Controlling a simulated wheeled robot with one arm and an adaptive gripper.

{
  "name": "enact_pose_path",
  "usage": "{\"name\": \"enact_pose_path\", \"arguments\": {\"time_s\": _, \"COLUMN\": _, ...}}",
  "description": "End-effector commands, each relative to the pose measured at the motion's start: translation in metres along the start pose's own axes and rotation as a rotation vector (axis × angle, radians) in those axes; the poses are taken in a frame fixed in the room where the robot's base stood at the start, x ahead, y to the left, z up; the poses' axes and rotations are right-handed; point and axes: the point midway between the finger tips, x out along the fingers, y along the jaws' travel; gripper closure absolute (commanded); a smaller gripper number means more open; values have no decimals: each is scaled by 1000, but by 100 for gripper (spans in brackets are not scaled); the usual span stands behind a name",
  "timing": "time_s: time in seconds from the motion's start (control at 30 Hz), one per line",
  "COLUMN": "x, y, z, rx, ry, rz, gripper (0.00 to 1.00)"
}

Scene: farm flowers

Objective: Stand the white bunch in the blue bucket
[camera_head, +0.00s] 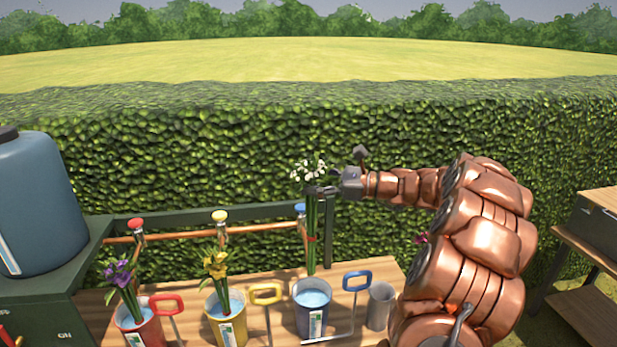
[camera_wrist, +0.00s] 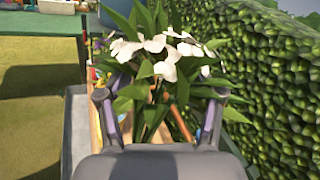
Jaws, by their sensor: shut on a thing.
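The white bunch (camera_head: 310,225) has white flowers on top and long green stems with a red tie. It hangs nearly upright, its stem ends just above the rim of the blue bucket (camera_head: 312,318) in the head view. Whether they are directly over the opening or slightly behind it I cannot tell. The bucket holds water. My gripper (camera_head: 322,190) is shut on the upper stems, below the flowers. In the wrist view the white bunch (camera_wrist: 165,55) fills the space between the fingers of my gripper (camera_wrist: 160,105); its lower stems are hidden there.
A red bucket (camera_head: 138,335) holds a purple bunch, and a yellow bucket (camera_head: 228,328) a yellow bunch. A grey cup (camera_head: 380,308) stands right of the blue bucket. A blue tap (camera_head: 300,209) and rail are behind. A magenta flower (camera_head: 422,238) shows partly behind my arm.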

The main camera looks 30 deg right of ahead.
Motion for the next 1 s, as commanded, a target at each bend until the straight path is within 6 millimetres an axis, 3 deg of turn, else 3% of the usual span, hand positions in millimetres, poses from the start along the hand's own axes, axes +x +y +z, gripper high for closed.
{"name": "enact_pose_path", "arguments": {"time_s": 1.0, "x": 1, "y": 20, "z": -63, "rx": 0, "ry": -2, "rz": 1, "gripper": 100}}
